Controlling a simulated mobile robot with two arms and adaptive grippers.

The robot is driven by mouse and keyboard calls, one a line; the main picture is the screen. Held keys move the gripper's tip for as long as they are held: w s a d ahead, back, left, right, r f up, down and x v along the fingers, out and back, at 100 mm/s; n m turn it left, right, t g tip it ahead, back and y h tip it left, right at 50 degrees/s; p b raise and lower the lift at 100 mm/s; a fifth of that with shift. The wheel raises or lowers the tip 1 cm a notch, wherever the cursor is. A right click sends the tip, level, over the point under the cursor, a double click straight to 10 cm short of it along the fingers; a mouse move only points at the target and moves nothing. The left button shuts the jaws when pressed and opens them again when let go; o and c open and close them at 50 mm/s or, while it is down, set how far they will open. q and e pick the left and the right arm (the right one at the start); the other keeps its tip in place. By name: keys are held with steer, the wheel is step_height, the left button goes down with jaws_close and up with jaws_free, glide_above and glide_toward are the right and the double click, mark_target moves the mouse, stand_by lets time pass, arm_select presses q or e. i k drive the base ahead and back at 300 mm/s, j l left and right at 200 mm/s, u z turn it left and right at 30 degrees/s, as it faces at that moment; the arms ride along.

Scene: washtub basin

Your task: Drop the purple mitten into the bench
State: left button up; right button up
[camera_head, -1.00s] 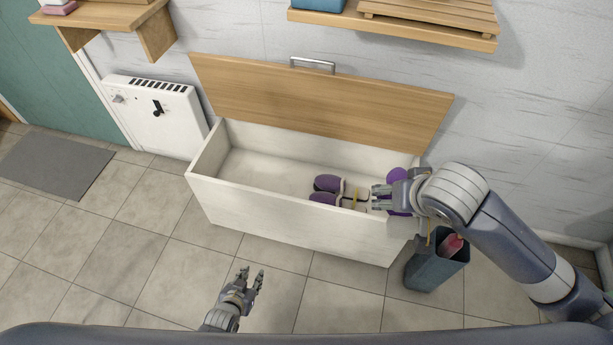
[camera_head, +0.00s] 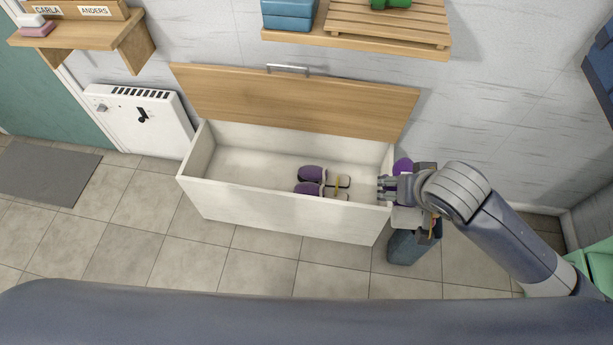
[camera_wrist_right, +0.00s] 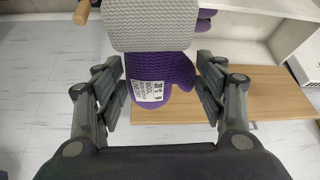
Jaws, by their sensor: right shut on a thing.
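The bench (camera_head: 280,212) is a long white box with its wooden lid (camera_head: 300,104) open against the wall. A pair of purple items (camera_head: 309,182) with pale and yellow parts lies inside, toward the right. My right gripper (camera_head: 387,187) is at the bench's right end and is shut on the purple mitten (camera_head: 403,165), which shows partly behind it. In the right wrist view the mitten (camera_wrist_right: 175,72), with a grey ribbed cuff and white label, sits between the fingers (camera_wrist_right: 160,88). I cannot tell whether it is over the opening or just outside. My left gripper is out of view.
A dark bin (camera_head: 405,249) stands on the floor by the bench's right end, partly under my arm. A wall shelf (camera_head: 350,43) with a blue box is above the lid. A white heater (camera_head: 140,122) is left. The floor in front is clear.

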mark_target(269, 180)
steer(key=i+j+z, duration=0.15)
steer(key=j+z, duration=0.15)
steer(key=j, duration=0.15)
steer(key=i+j+z, duration=0.1)
steer(key=j+z, duration=0.15)
steer(key=j, duration=0.25)
steer(key=j+z, duration=0.3)
steer(key=j, duration=0.15)
